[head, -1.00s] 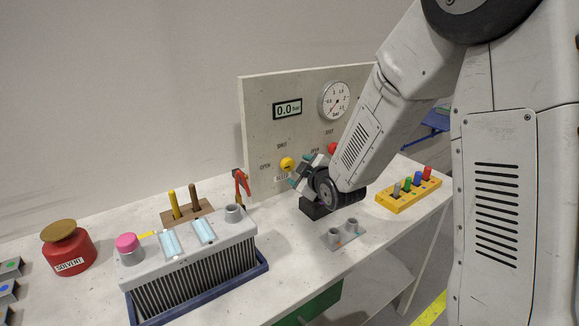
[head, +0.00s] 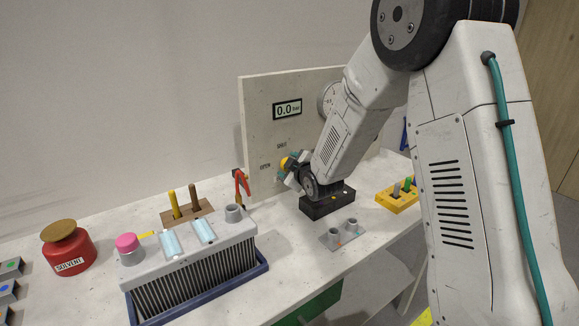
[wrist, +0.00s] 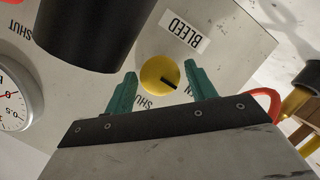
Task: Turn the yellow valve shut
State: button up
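The yellow valve (wrist: 160,75) is a round knob on the upright panel. In the wrist view its dark pointer mark faces right, towards a partly hidden OPEN label; part of a SHUT label shows below it. My gripper (wrist: 161,71) is open, with its green fingers to either side of the knob. A gap shows between each finger and the knob; I cannot tell how far the tips are from the panel. In the head view my gripper (head: 292,170) is at the panel and hides most of the valve (head: 284,161).
The panel (head: 258,120) carries a 0.0 bar display (head: 287,109) and a gauge (wrist: 14,105). A black block (head: 327,205) and a grey two-cup holder (head: 340,238) stand below my arm. A dark cylinder (wrist: 95,30) blocks part of the wrist view.

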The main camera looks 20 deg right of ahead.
jog(key=c, duration=0.7)
jog(key=shift+o, duration=0.2)
jog(key=shift+w+d+m+g+y, duration=0.1)
jog(key=shift+m+g+y, duration=0.2)
jog(key=shift+m+y, duration=1.1)
jog(key=shift+s+d+m+g+y, duration=0.25)
jog(key=shift+m+y, duration=0.35)
jog(key=shift+m, duration=1.6)
jog(key=shift+w+m+g+y, duration=0.3)
jog(key=shift+m+y, duration=0.7)
jog(key=shift+m, duration=0.8)
